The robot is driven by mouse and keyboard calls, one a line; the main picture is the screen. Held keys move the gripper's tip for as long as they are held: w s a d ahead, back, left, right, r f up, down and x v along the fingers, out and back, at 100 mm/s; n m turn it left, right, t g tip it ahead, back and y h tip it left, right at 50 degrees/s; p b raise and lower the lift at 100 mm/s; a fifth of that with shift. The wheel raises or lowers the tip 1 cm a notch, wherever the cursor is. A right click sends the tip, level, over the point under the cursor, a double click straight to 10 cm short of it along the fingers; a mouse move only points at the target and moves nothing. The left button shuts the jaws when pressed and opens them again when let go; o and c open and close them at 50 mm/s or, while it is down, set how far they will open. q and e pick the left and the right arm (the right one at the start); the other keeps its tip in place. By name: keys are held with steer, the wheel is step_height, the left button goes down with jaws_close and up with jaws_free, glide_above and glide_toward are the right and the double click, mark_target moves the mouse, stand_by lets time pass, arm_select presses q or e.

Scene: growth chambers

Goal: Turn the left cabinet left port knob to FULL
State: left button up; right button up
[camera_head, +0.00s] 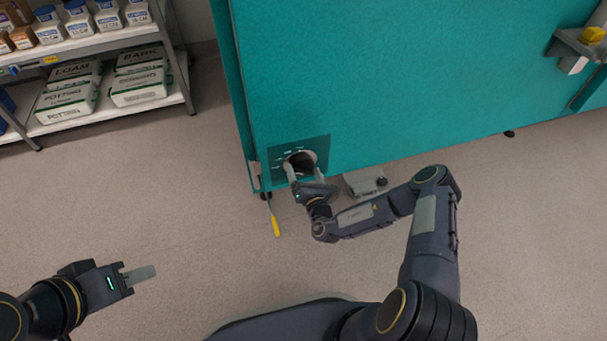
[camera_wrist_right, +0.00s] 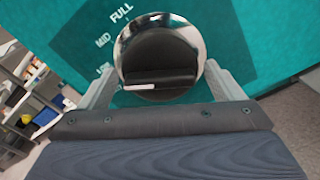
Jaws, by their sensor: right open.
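The port knob (camera_head: 301,160) is a dark round knob on a labelled panel low on the teal cabinet (camera_head: 380,80). In the right wrist view the knob (camera_wrist_right: 158,52) has a shiny chrome rim and a dark bar across its face with a white mark pointing left, near the lowest label. MID and FULL are printed higher on its panel (camera_wrist_right: 85,40). My right gripper (camera_head: 305,174) is open, with one finger on each side of the knob; contact cannot be told. My left gripper (camera_head: 140,274) is over the floor at lower left, apart from everything; its jaw opening is unclear.
A shelf rack (camera_head: 110,115) with bottles and soil bags stands at upper left. A yellow-ended handle (camera_head: 275,226) hangs near the cabinet's lower left corner. A grey box (camera_head: 366,182) sits right of the knob at the cabinet base. The floor between is clear.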

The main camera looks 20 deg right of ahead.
steer(key=shift+w, duration=0.55)
steer(key=shift+r, duration=0.1)
steer(key=shift+c, duration=0.2)
steer(key=c, duration=0.7)
